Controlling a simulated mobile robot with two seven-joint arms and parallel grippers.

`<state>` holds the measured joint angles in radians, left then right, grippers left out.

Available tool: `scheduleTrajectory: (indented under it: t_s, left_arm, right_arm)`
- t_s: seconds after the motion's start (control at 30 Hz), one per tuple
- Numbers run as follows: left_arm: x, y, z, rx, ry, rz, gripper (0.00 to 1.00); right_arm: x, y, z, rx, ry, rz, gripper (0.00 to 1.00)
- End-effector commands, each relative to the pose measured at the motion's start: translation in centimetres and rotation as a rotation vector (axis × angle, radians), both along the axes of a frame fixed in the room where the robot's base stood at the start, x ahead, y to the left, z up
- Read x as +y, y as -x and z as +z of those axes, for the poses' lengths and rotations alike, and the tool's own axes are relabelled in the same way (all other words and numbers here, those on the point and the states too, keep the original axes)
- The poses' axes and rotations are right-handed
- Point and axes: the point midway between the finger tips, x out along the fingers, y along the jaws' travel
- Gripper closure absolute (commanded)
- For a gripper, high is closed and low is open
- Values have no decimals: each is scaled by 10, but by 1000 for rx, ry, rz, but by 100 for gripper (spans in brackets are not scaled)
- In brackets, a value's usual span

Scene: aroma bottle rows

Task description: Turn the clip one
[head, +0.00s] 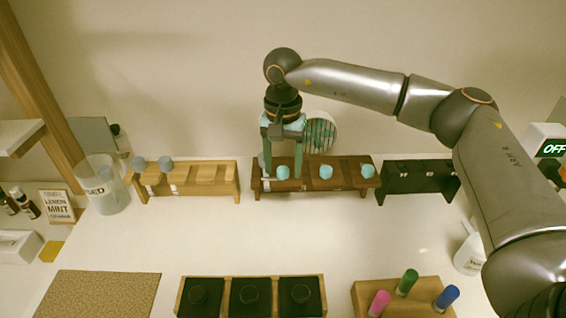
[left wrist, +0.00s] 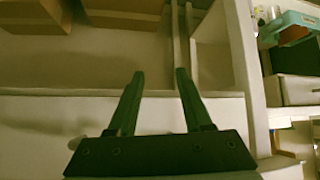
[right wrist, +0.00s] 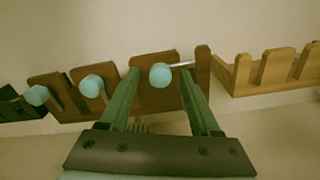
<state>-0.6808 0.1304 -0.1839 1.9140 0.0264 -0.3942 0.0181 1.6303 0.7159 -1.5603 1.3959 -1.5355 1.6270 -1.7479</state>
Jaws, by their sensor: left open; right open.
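The dark brown rack (head: 345,187) holds three teal-capped items: a left one (head: 283,172), a middle one (head: 326,171) and a right one (head: 367,171). My right gripper (head: 284,176) is open and points down at the left teal cap. In the right wrist view that cap (right wrist: 160,75) shows between the open fingers; contact cannot be told. A thin pale metal piece (right wrist: 183,64) sticks out beside it toward the rack's end; I cannot tell if it is the clip. My left gripper (left wrist: 159,75) is open and empty over shelf-like compartments, outside the head view.
A light wood rack (head: 206,193) with grey caps stands left and a black rack (head: 418,184) right. A clear jar (head: 104,190) stands far left. In front are a black-celled tray (head: 250,280) and a block (head: 412,291) with coloured tubes. The middle table is clear.

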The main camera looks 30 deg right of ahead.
Motion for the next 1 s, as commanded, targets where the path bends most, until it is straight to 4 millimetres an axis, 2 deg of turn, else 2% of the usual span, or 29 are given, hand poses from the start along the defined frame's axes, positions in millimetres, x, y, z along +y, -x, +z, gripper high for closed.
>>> scheduleTrajectory:
  t_s: [0.1,0.63,1.0]
  left_arm:
    - [0,0,0,0,0,0,50]
    - [0,-1,0,-2,0,-1,50]
    - [0,-1,0,-2,-1,-1,50]
  right_arm:
    - [0,0,0,0,0,0,38]
    - [0,0,1,0,0,0,98]
    - [0,0,1,0,0,-6,100]
